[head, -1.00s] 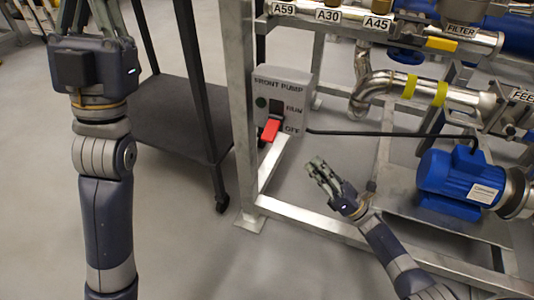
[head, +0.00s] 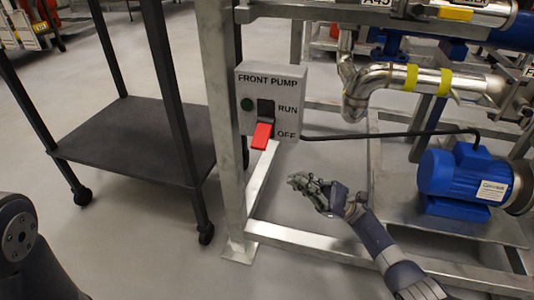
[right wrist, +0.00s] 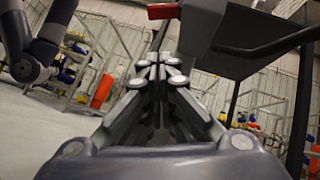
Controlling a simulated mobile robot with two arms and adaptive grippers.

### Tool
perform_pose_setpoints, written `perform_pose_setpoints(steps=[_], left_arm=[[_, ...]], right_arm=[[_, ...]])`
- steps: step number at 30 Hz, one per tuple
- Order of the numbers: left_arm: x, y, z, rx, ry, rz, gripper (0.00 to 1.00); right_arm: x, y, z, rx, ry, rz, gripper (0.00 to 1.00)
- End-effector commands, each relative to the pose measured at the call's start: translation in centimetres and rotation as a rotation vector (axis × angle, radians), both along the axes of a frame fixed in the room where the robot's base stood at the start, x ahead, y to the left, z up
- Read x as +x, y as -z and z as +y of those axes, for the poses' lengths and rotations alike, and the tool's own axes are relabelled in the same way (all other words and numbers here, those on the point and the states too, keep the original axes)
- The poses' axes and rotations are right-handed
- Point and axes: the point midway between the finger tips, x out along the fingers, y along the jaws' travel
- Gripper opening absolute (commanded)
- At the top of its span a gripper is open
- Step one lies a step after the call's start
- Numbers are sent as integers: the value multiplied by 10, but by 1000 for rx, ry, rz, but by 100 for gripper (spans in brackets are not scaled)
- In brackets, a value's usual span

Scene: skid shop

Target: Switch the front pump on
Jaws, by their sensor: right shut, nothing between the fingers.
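The front pump switch box (head: 284,92) is grey, labelled FRONT PUMP, and fixed on the skid's upright post. Its red handle (head: 262,136) points down toward OFF, with RUN marked above. In the right wrist view the closed fingers (right wrist: 158,75) point ahead, and a red piece (right wrist: 163,11), likely the handle, shows at the top. My left gripper is out of view; only part of my left arm shows.
A dark wheeled cart (head: 130,140) stands left of the post. The skid's lower rail (head: 300,243) runs below my right gripper. A blue pump motor (head: 465,178) stands at the right, with a black cable (head: 390,134) from the box. Floor in front is clear.

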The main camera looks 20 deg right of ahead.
Motion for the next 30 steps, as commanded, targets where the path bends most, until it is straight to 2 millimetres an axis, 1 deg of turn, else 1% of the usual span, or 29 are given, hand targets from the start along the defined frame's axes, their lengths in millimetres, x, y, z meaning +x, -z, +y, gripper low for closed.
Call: perform_pose_setpoints(steps=[5, 8, 17, 20, 24, 30], left_arm=[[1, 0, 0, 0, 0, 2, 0], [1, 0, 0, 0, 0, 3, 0], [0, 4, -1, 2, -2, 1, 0], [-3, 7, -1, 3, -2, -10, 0], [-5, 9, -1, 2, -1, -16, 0], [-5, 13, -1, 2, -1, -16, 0]], right_arm=[[1, -4, 5, 0, -2, 0, 0], [3, -12, 14, 1, -3, -2, 0], [12, -50, 58, 1, -4, -3, 0], [17, -64, 74, 1, -4, -3, 0], [12, -79, 78, -1, -2, 0, 0], [7, -96, 81, 0, -1, 1, 0]])
